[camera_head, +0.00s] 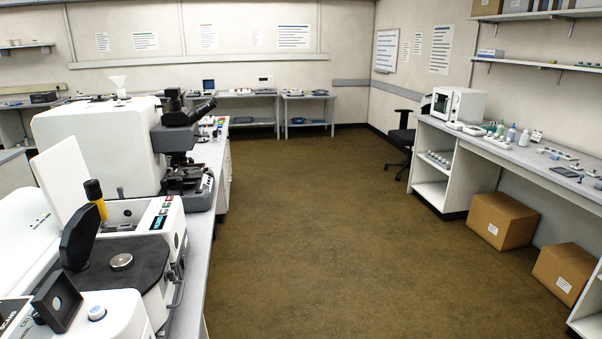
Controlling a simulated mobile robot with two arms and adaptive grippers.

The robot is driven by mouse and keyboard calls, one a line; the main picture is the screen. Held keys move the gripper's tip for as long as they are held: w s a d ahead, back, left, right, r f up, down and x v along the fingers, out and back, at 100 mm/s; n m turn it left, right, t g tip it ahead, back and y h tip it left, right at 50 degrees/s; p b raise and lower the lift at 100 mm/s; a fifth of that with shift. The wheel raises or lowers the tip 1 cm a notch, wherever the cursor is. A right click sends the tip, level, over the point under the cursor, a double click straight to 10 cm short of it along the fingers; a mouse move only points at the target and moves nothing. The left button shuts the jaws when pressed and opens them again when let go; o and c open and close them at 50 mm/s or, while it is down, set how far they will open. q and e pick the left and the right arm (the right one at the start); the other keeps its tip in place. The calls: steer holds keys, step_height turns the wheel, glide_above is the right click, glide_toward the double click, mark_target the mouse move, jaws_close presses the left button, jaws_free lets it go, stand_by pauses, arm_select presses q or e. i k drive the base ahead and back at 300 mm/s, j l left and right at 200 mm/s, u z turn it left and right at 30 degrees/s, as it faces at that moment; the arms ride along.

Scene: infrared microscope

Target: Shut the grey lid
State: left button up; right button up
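No lid is clearly mid-grey, so I cannot tell for certain which one the task names. A pale, off-white flat panel (60,182) stands raised and tilted at the left, behind an open-topped white instrument (168,222). A dark, rounded lid-like piece (79,238) stands upright at the left edge of a dark grey plate (140,268) in front of it. A round metal knob or disc (121,261) sits on that plate. Neither of my grippers is in view.
A microscope (183,150) and a large white box (100,145) stand farther along the left bench (200,275). The brown floor (300,230) is clear in the middle. Cardboard boxes (502,220) and a chair (402,140) are by the right bench.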

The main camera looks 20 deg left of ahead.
mark_target(59, 285)
steer(key=k+j, duration=0.2)
steer(key=j, duration=0.2)
steer(key=k+j, duration=0.2)
steer(key=j, duration=0.2)
steer(key=k+j, duration=0.15)
steer(key=j, duration=0.25)
steer(key=k+j, duration=0.2)
steer(key=j, duration=0.2)
steer(key=k+j, duration=0.2)
steer(key=j, duration=0.2)
steer(key=k+j, duration=0.2)
steer(key=j, duration=0.2)
steer(key=k+j, duration=0.15)
steer(key=j, duration=0.25)
